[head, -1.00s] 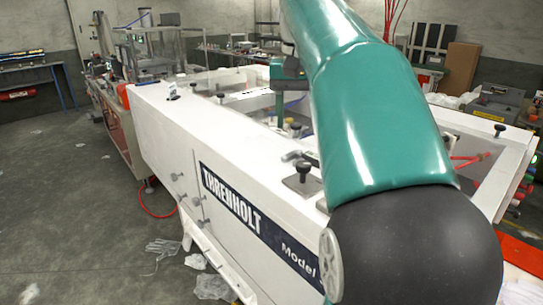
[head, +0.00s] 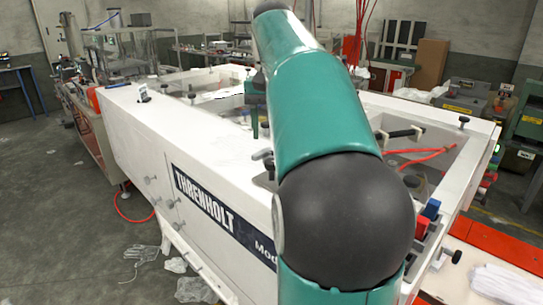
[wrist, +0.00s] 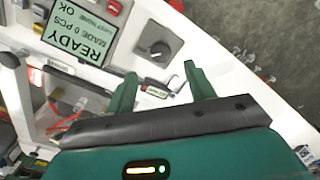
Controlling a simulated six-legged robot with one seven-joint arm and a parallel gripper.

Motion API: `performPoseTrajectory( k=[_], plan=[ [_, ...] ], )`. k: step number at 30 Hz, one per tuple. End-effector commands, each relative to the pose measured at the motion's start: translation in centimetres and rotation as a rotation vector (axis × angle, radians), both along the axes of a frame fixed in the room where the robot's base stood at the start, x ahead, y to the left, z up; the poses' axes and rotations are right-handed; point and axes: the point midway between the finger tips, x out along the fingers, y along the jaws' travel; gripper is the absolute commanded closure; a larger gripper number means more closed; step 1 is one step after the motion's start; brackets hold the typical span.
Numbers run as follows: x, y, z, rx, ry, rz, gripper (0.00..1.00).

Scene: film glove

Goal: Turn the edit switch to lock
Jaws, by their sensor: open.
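In the wrist view a grey square plate with a dark round knob (wrist: 160,50) sits on the white machine top, just beyond my fingertips. I take it for the edit switch, but its lettering is too small to read. My gripper (wrist: 160,70) is open, its two green fingers apart and pointing toward the plate, with nothing held between them. In the head view my own arm hides most of the gripper and I cannot make out the switch.
A green display (wrist: 80,32) reading READY, MADE 0 PCS, OK lies left of the knob, upside down. The long white Threnholt machine (head: 135,125) fills the middle of the head view. Red tubing (head: 420,155) crosses its open bay. Grey floor (head: 50,200) is clear at left.

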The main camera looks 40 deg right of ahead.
Motion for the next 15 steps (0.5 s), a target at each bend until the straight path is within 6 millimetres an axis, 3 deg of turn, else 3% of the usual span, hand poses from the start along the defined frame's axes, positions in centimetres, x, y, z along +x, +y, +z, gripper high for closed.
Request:
performPoseTrajectory(
  k=[9, 15],
  plan=[
    [0.0, 0.1, -5.8, 0.002, 0.002, 0.003, 0.46],
    [0.1, 0.1, -7.2, 0.0, 0.0, 0.005, 0.46]
  ],
)
